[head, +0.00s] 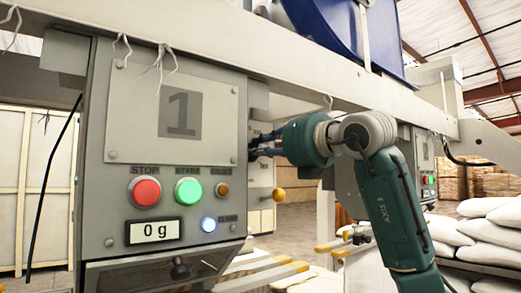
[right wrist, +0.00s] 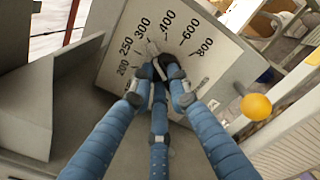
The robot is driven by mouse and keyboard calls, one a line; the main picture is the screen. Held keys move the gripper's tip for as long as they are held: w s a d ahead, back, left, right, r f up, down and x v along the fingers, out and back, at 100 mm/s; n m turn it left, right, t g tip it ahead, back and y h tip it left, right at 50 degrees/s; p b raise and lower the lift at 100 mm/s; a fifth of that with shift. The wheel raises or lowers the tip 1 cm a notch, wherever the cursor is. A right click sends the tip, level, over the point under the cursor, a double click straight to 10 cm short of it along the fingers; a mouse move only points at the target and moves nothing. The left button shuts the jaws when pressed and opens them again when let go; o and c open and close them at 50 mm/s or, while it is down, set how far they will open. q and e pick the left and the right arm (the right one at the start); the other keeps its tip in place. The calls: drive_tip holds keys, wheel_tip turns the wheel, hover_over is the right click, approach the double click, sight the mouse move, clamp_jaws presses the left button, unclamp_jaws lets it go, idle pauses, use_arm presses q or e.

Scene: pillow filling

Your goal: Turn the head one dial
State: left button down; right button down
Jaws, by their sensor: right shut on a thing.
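The head one unit is a grey box with a large "1" plate (head: 180,112) in the head view. Its dial scale (right wrist: 195,55) is a white plate with marks from 200 to 800, seen in the right wrist view on the side of the box. The dark dial knob (right wrist: 164,60) is largely hidden between my fingers; a pale tip beside it lies near the 300 and 400 marks. My right gripper (right wrist: 160,75) is shut on the knob. In the head view my right gripper (head: 257,146) reaches the box's right side. My left gripper is not in view.
A yellow ball knob (right wrist: 257,107) sticks out right of the dial and also shows in the head view (head: 278,195). The front panel has a red stop button (head: 146,191), a green start button (head: 188,191) and a "0 g" display (head: 155,232). White sacks (head: 460,235) are stacked at right.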

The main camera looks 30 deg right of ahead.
idle(0.3)
drive_tip(key=c, duration=1.7)
unclamp_jaws()
drive_tip(key=shift+o, duration=0.2)
drive_tip(key=s+d, duration=0.1)
drive_tip(key=s, duration=1.1)
